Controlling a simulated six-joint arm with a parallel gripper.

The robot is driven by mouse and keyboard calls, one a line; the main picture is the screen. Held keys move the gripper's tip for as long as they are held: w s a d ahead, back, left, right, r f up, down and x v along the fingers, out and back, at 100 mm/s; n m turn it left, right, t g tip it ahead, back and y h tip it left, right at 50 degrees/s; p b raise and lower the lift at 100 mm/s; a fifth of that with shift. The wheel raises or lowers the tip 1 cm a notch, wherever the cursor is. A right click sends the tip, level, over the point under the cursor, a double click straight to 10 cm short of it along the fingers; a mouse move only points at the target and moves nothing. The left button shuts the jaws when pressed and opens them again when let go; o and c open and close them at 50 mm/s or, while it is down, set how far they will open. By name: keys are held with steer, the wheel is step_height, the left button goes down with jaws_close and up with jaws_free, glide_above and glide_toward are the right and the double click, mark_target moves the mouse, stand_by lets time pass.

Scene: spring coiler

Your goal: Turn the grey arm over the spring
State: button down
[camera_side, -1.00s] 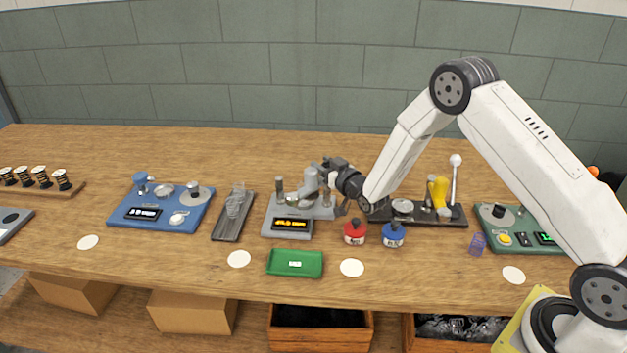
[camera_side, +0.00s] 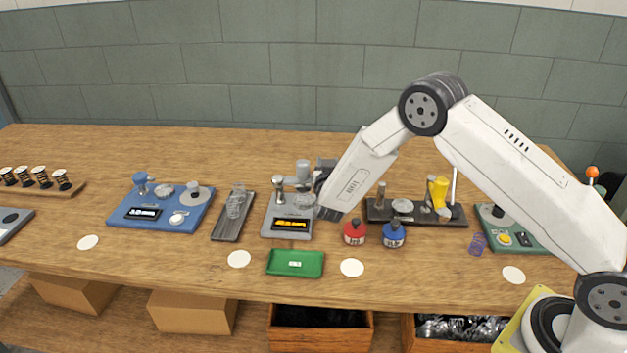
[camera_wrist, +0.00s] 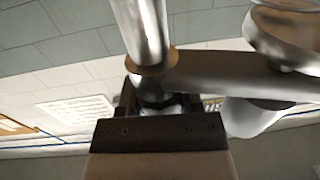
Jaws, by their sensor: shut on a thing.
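The grey machine (camera_side: 271,228) stands mid-table with an amber display (camera_side: 290,224). On it are a short knobbed post (camera_side: 278,186), a round light part (camera_side: 303,201) and the upright grey cylinder of the grey arm (camera_side: 303,171). My gripper (camera_side: 321,174) is at the machine's right rear, partly hidden by my wrist. In the wrist view the jaws (camera_wrist: 152,103) are shut at the foot of a shiny cylinder (camera_wrist: 146,32), on part of the grey arm. The arm's bar (camera_wrist: 235,74) runs right towards a round metal part (camera_wrist: 287,35). I cannot make out the spring.
A green tray (camera_side: 295,263) lies in front. A dark tray (camera_side: 232,225) is left, and a black machine (camera_side: 415,218) with a yellow part is right.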

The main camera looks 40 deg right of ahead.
steer(key=shift+s+d+m+g+h, duration=0.1)
steer(key=shift+m+g+h, duration=0.65)
steer(key=shift+g+h, duration=0.1)
steer(key=shift+s+d+m+g+h, duration=0.1)
steer(key=shift+m+g+h, duration=0.65)
steer(key=shift+g, duration=0.4)
steer(key=shift+c, duration=1.3)
jaws_free()
steer(key=shift+a, duration=0.15)
steer(key=v, duration=0.7)
steer(key=shift+s+a, duration=0.2)
steer(key=shift+a, duration=0.1)
